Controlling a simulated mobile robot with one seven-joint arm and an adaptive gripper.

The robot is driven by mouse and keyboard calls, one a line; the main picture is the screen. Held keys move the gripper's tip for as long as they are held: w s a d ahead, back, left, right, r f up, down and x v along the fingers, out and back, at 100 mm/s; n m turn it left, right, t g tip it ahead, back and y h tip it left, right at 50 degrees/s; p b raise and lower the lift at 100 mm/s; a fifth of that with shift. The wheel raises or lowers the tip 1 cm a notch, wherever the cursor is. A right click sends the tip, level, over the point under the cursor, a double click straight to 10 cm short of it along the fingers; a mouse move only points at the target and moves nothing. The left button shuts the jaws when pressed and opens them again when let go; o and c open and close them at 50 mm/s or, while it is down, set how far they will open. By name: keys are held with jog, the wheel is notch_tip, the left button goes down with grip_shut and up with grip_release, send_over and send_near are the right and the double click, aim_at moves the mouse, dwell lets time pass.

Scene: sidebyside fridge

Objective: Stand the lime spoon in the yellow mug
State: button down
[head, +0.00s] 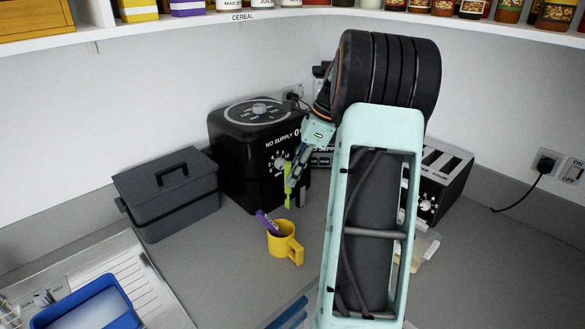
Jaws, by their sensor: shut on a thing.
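The yellow mug (286,243) stands upright on the grey counter, left of my arm. A purple object (267,222) with a pale mark leans in it and sticks out to the upper left. My gripper (292,172) is shut on the lime spoon (287,183). The spoon hangs close to vertical, above and slightly right of the mug, apart from it, in front of the black appliance. My gripper's fingers are small in this view and partly covered by the spoon.
A black "NO SUPPLY" appliance (235,135) stands behind the spoon. A dark grey lidded box (165,185) is left of it. A toaster (445,170) stands to the right, partly behind my arm. A sink drainer with a blue basin (125,315) is front left.

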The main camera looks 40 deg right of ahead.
notch_tip(320, 180, down, 13)
jog(key=b, duration=0.8)
dwell(0.6)
jog(key=c, duration=1.8)
grip_release()
jog(key=shift+r, duration=0.1)
jog(key=shift+o, duration=0.2)
jog(key=v, duration=1.2)
jog(key=shift+a, duration=0.15)
